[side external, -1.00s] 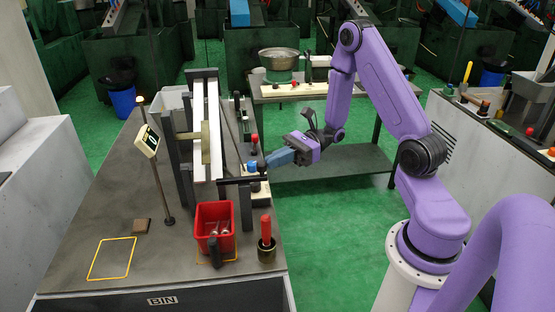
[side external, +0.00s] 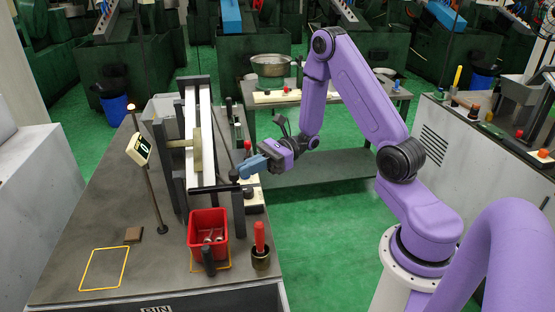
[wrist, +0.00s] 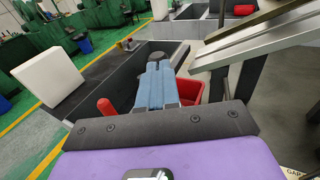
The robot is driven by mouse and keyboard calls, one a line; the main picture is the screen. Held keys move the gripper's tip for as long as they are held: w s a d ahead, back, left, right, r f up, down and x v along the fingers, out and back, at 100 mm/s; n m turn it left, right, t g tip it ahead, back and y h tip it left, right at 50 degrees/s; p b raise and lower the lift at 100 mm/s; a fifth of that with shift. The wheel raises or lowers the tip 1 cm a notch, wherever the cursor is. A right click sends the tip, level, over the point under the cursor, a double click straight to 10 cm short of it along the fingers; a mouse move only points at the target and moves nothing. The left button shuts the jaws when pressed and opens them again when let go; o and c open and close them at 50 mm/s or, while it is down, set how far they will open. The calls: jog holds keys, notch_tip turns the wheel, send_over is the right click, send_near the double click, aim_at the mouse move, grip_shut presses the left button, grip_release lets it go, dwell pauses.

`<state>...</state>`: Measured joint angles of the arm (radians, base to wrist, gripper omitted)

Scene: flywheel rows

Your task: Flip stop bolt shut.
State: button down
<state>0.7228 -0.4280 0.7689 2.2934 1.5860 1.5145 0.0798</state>
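The stop bolt appears to be the black horizontal bar (side external: 212,189) across the near end of the pale sloping rails. A dark upright knob (side external: 234,176) stands at its right end. My gripper (side external: 243,170) comes in from the right with its blue fingertips at the knob; I cannot tell whether they touch it. In the wrist view, the two blue fingers (wrist: 158,85) lie close together, with nothing clear between them. The bolt is mostly hidden there behind the fingers.
A red bin (side external: 208,238) with metal parts stands in front of the rails, near a red-handled tool (side external: 259,237) in a dark cup. A counter display (side external: 138,149) on a post stands left. A yellow outline (side external: 104,268) marks bare bench at the front left.

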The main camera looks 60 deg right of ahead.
jog(key=v, duration=1.4)
jog(key=s+a+r+n+g+h, duration=0.1)
jog(key=s+a+n+h, duration=0.7)
jog(key=n, duration=0.9)
jog(key=s+a+r+n+g+h, duration=0.2)
jog(key=s+a+n+g+h, duration=0.2)
jog(key=s+a+n+h, duration=0.4)
jog(key=s+n, duration=0.5)
jog(key=n, duration=0.4)
jog(key=shift+a, duration=0.25)
